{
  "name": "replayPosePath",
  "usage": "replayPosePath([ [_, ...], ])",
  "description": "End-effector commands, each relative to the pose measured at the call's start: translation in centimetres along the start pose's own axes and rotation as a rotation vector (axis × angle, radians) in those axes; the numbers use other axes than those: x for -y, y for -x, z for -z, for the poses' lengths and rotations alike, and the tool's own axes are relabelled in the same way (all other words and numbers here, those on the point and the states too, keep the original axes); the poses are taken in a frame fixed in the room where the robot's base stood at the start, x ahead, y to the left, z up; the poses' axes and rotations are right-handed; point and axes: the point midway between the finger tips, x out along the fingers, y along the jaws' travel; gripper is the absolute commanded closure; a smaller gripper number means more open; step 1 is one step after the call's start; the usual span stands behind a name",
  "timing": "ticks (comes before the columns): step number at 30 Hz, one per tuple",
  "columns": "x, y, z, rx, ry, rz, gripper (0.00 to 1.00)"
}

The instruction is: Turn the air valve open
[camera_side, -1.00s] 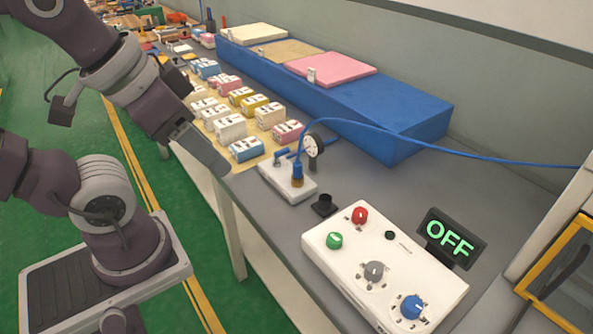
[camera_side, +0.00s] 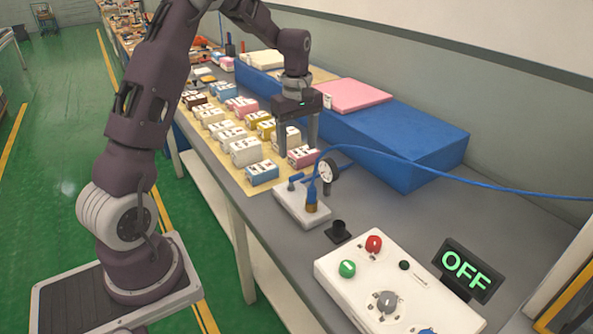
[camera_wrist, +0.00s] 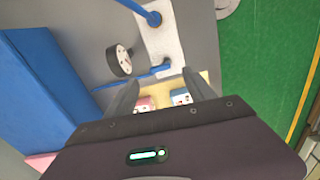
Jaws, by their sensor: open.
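The air valve unit (camera_side: 290,206) is a white block on the grey bench with a round gauge (camera_side: 328,170), a blue fitting with a brass base (camera_side: 311,200) and a small blue part (camera_side: 295,181) at its far end. In the wrist view the white block (camera_wrist: 172,45) lies ahead of the fingers, with the gauge (camera_wrist: 118,60) to its left and a blue part (camera_wrist: 160,68) near the fingertips. My gripper (camera_side: 297,148) is open and empty, pointing down above the small boxes, beyond the valve unit and apart from it. I cannot tell the valve's handle position.
Small coloured boxes (camera_side: 261,173) stand in rows beneath and beside my gripper. A long blue block (camera_side: 410,150) carries pads behind. A blue hose (camera_side: 470,176) crosses the bench. A white control box (camera_side: 335,272) with knobs stands in front, beside a display (camera_side: 466,268) reading OFF.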

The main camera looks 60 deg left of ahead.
Motion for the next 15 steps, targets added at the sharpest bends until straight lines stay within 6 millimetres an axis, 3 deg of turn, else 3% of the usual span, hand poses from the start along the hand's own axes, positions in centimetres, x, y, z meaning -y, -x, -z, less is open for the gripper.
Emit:
replayPosePath([
  [3,-0.3,-2.1,1.3,0.010,0.073,0.022,0.37],
  [15,-0.1,-8.6,1.3,0.011,0.075,0.023,0.37],
])
